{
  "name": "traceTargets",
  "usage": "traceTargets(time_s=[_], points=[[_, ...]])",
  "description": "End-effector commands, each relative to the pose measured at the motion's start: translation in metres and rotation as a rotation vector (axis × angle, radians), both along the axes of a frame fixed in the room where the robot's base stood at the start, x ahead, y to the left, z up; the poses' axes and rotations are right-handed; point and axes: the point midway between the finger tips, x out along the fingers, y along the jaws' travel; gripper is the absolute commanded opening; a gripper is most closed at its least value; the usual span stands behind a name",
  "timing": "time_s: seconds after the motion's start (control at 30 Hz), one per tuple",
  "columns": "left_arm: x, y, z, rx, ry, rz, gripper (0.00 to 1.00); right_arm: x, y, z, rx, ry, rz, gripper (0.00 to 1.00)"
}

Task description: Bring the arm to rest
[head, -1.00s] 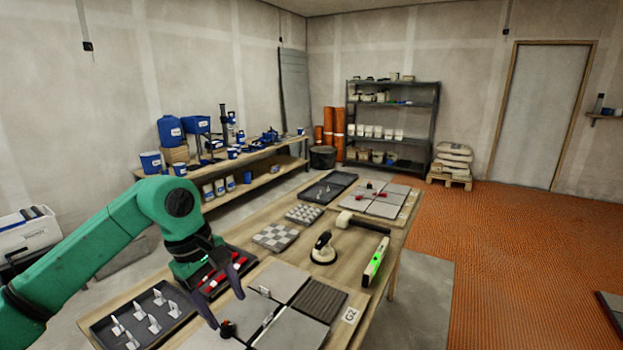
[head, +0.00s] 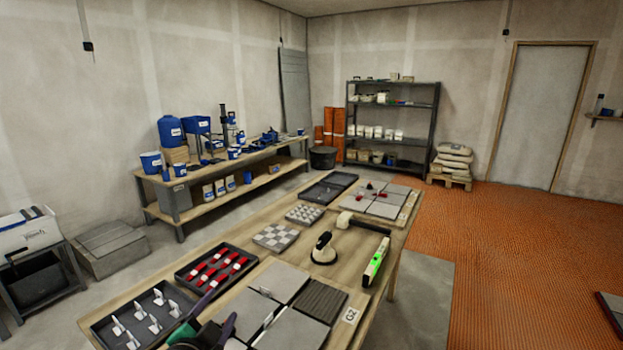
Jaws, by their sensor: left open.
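My left gripper (head: 219,306) is low in the head view, at the near edge of the picture. Its two dark fingers are apart, with nothing seen between them. It is in front of the near corner of the grey tiles (head: 290,328) and beside the tray of white clips (head: 103,327). Most of my left arm is below the picture; only a little green shows. Whether the fingers touch the table (head: 378,300) cannot be told. My right gripper is not in view.
A tray of red wedges (head: 186,277), a suction lifter (head: 323,250) and a green-lit level (head: 376,262) are on the table. A second tile group (head: 385,207) lies at the far end. A side bench (head: 250,157) stands left.

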Motion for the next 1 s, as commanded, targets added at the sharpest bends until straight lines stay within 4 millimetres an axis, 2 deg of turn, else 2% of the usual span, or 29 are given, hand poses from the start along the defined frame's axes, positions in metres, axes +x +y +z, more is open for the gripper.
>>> traceTargets(time_s=[0.03,0.1,0.2,0.3,0.5,0.53,0.63,0.77,0.87,0.97,1.0], points=[[-0.019,0.011,-0.033,-0.091,0.128,0.062,0.69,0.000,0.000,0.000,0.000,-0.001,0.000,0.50],[-0.047,0.024,-0.073,-0.200,0.298,0.149,0.69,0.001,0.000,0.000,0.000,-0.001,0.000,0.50],[-0.089,0.034,-0.115,-0.316,0.496,0.254,0.69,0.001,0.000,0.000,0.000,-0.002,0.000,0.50],[-0.129,0.039,-0.145,-0.406,0.663,0.347,0.69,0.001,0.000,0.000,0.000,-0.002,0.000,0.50],[-0.209,0.042,-0.183,-0.531,0.953,0.513,0.69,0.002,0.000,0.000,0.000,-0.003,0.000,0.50],[-0.214,0.041,-0.193,-0.537,0.977,0.527,0.69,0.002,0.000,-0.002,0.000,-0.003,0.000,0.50],[-0.204,0.040,-0.237,-0.526,0.986,0.526,0.69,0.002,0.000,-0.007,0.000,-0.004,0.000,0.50],[-0.202,0.039,-0.293,-0.516,1.008,0.529,0.69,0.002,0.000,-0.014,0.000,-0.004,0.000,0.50],[-0.206,0.039,-0.347,-0.508,1.027,0.532,0.69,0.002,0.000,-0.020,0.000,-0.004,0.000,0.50],[-0.220,0.040,-0.409,-0.496,1.053,0.536,0.69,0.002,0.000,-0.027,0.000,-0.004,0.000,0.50],[-0.230,0.041,-0.438,-0.491,1.064,0.538,0.69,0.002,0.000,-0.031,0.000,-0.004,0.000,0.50]])
